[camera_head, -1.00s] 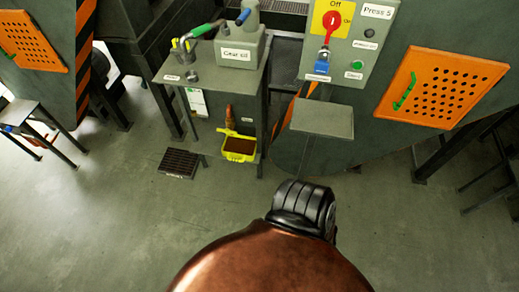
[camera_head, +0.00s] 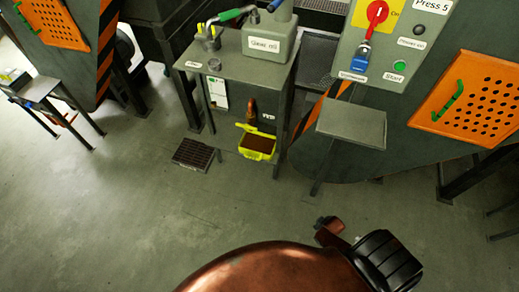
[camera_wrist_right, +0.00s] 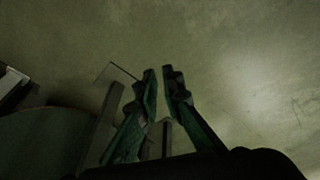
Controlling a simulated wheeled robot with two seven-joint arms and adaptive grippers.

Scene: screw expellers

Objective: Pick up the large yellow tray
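The yellow tray (camera_head: 258,143) sits low on the stand under the gear oil can in the head view. It has raised yellow edges and holds something dark brown. Neither gripper can be made out in the head view. A copper-coloured rounded part and a dark ribbed joint of mine fill the bottom, well apart from the tray. My right gripper (camera_wrist_right: 160,75) shows in the right wrist view. Its two fingers stand a small gap apart with nothing between them, over floor. The tray cannot be made out in the dim wrist view.
A grey stand (camera_head: 235,72) holds the gear oil can (camera_head: 268,42). A dark floor grate (camera_head: 193,154) lies left of the tray. A grey shelf (camera_head: 352,124) juts out to the right, below the Press 5 panel (camera_head: 405,45). The floor (camera_head: 110,220) in front is clear.

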